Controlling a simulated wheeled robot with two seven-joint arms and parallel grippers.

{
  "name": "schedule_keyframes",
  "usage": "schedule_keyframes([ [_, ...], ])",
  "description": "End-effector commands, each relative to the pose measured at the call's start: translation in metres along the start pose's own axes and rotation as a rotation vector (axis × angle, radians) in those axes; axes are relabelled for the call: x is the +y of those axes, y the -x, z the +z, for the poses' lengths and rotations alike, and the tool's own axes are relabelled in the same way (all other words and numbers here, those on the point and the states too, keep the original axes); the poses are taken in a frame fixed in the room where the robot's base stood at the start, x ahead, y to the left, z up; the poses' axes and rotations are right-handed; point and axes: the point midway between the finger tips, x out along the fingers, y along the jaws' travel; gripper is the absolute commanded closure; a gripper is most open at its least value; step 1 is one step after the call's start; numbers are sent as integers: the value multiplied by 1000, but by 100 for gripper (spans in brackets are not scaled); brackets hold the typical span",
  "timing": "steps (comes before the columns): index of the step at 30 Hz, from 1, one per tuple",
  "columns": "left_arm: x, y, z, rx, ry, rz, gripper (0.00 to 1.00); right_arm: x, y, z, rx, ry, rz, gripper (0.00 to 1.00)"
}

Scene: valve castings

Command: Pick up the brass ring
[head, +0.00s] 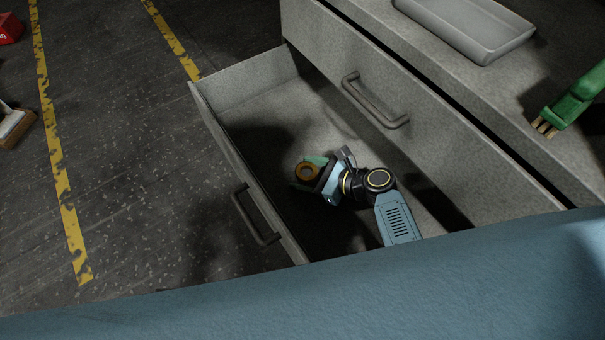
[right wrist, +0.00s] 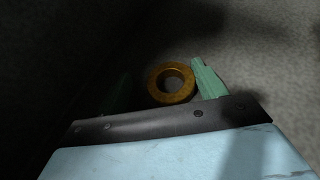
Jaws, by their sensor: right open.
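The brass ring (head: 307,171) lies inside the open drawer (head: 252,82), with its hole facing up. My right gripper (head: 308,172) reaches down into the drawer, with its green fingers at the ring. In the right wrist view the ring (right wrist: 171,83) shows between the two fingers of the open gripper (right wrist: 163,88). The right finger is close beside the ring; the left finger is dim in shadow, with a gap to the ring. Contact cannot be told. My left gripper is not in view.
The drawer's front panel with its handle (head: 255,217) stands left of my right arm. A closed drawer's handle (head: 374,100) is to the right. A grey tray (head: 470,28) and a green brush (head: 572,103) lie on the cabinet top. The drawer floor's back part is clear.

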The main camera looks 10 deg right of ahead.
Motion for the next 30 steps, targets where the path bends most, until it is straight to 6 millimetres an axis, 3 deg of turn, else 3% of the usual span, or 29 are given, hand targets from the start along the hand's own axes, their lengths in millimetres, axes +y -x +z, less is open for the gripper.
schedule_keyframes([
  [3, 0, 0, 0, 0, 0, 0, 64, 0, 0, 0, 0, 0, 0, 32],
  [16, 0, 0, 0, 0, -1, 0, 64, 0, 0, 1, -2, 0, 0, 86],
  [30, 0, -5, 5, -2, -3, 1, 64, 0, 3, 7, -2, 1, 0, 86],
])
